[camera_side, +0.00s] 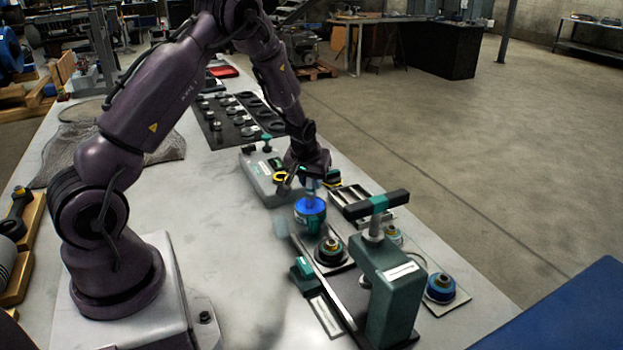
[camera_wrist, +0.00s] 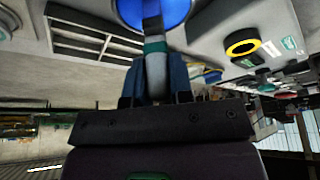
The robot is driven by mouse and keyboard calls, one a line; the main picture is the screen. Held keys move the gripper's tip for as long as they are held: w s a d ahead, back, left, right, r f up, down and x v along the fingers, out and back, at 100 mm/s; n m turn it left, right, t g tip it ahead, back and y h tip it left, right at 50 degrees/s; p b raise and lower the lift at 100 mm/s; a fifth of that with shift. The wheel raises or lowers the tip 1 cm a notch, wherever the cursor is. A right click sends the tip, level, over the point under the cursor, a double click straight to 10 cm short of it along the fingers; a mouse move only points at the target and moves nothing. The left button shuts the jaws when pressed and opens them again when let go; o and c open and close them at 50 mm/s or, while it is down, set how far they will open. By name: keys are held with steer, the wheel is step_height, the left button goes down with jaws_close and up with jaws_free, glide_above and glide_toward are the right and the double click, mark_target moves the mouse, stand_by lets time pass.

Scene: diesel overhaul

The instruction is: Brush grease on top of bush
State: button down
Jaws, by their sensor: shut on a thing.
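The brush points down at a round blue tin (camera_side: 310,214), which also shows at the top of the wrist view (camera_wrist: 178,12). The brush end overlaps the tin; I cannot tell whether it touches the contents. A dark round part with a light ring (camera_side: 329,250) sits in front of the tin, beside the green press (camera_side: 392,290). It may be the bush, but the side view is too small to be sure.
A blue-ringed round part (camera_side: 440,287) lies on a plate right of the press. The press's dark bar (camera_side: 376,204) stands above the parts there. A slotted tray (camera_wrist: 95,38) and a yellow ring (camera_wrist: 242,47) lie near the tin.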

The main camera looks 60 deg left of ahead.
steer(key=shift+r, duration=3.45)
